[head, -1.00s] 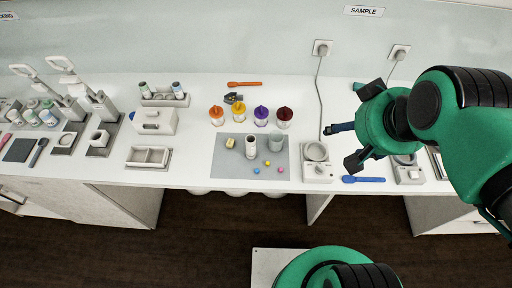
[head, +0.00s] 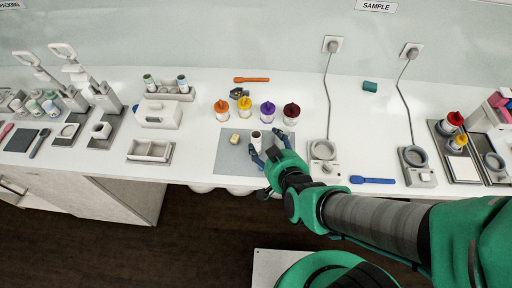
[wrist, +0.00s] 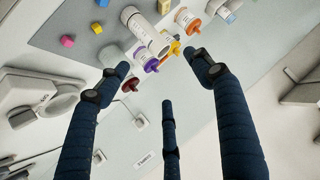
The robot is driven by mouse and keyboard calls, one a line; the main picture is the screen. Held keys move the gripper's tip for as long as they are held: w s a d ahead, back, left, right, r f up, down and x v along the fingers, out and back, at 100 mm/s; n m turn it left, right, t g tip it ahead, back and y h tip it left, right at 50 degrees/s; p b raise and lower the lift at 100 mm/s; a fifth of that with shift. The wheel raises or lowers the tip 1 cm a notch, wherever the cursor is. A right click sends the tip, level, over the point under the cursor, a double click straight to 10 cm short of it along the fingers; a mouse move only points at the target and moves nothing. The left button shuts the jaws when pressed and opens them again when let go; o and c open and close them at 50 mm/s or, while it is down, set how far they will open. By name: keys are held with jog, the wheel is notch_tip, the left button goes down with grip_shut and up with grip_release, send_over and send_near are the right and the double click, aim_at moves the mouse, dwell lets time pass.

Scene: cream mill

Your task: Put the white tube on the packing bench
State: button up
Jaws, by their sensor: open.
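The white tube (head: 256,141) stands upright and open-topped on the grey mat (head: 228,160). It also shows in the wrist view (wrist: 146,32), top centre, with printing on its side. My gripper (head: 269,147) is open and reaches in from the right, its fingers low over the mat beside the tube. In the wrist view its dark fingers (wrist: 160,72) are spread with nothing held, and the tube lies beyond their tips. Whether any finger touches the tube I cannot tell. A sign (head: 10,4) ending in "CKING" is cut off at the far left, above the bench.
A grey cup (wrist: 112,55) is close to one finger. Bottles with orange, yellow, purple and red (head: 291,114) tops stand behind the mat. A divided tray (head: 150,151) is left.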

jog(key=t, duration=0.1)
send_near(260, 145)
jog(key=s+r, duration=0.1)
jog(key=shift+s+d+f+n+t+b, duration=0.1)
jog(key=shift+s+f+n+t+b, duration=0.3)
jog(key=shift+f+n+t+b, duration=0.15)
jog(key=shift+b+x, duration=0.95)
jog(key=shift+x, duration=3.3)
jog(key=shift+w, duration=0.15)
jog(key=shift+b+x, duration=0.75)
jog(key=shift+x, duration=1.75)
jog(key=c, duration=1)
jog(key=shift+c, duration=0.3)
